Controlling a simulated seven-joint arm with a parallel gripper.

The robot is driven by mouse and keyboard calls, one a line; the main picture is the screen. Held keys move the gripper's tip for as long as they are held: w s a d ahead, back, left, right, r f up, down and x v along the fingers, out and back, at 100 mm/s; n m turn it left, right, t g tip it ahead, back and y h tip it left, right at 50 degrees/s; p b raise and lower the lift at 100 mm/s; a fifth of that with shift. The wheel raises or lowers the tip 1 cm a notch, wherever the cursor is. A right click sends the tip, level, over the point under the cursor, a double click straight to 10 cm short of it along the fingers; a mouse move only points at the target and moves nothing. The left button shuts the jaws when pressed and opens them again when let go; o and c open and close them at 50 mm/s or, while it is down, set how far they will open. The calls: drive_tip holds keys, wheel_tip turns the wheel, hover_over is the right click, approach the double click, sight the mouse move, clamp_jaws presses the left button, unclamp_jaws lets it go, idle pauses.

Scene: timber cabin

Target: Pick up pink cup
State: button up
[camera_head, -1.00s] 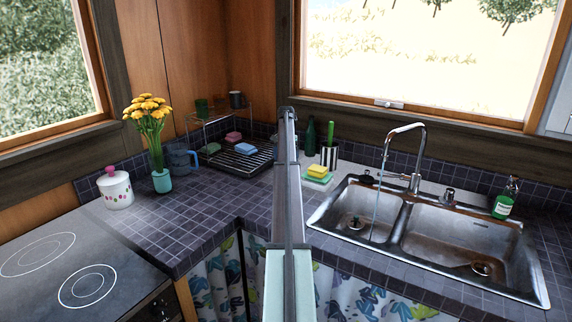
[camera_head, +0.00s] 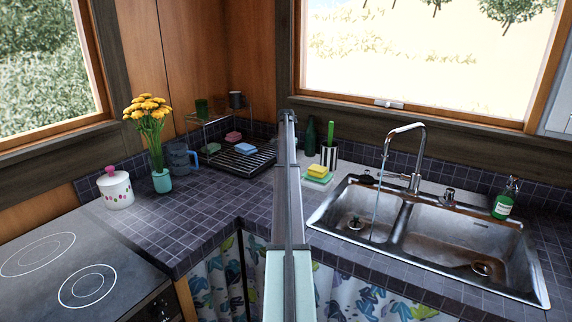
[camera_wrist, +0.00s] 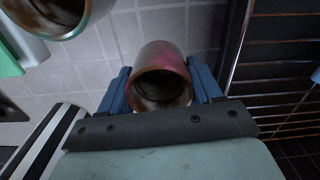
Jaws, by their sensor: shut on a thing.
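The pink cup (camera_wrist: 163,52) shows in the wrist view, seen into its open mouth. Its outside is a stained pinkish brown and the inside is dark. My gripper (camera_wrist: 163,82) is shut on the cup, with one blue finger on each side of it. In the head view my own arm stands in the middle of the picture and hides both the gripper and the cup.
A dish rack (camera_wrist: 285,60) is close on the right in the wrist view. Another round open vessel (camera_wrist: 85,20) is at upper left. In the head view, the sink (camera_head: 460,238) with running tap is on the right, a flower vase (camera_head: 162,181) on the left.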

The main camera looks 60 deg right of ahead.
drive_tip(key=shift+r, duration=0.1)
wheel_tip(320, 180, up, 8)
drive_tip(key=r, duration=0.1)
drive_tip(key=s+a+m+t+h, duration=0.1)
drive_tip(key=s+a, duration=0.3)
drive_tip(key=s, duration=0.5)
drive_tip(key=s+a+r+m, duration=0.1)
drive_tip(key=s+a+m, duration=0.15)
drive_tip(key=s, duration=0.65)
drive_tip(key=s+a+m+t+h, duration=0.1)
drive_tip(key=s+a, duration=0.3)
drive_tip(key=s, duration=0.6)
drive_tip(key=s+a+f+m+h, duration=0.2)
drive_tip(key=s+a+m+h, duration=0.25)
drive_tip(key=s+a, duration=1.65)
drive_tip(key=w+d+f, duration=0.1)
drive_tip(key=d+f, duration=0.1)
drive_tip(key=d, duration=1.3)
drive_tip(key=shift+w+d+f+g+y, duration=0.15)
drive_tip(key=shift+d+f+g+y, duration=0.05)
drive_tip(key=shift+d+g+y, duration=0.25)
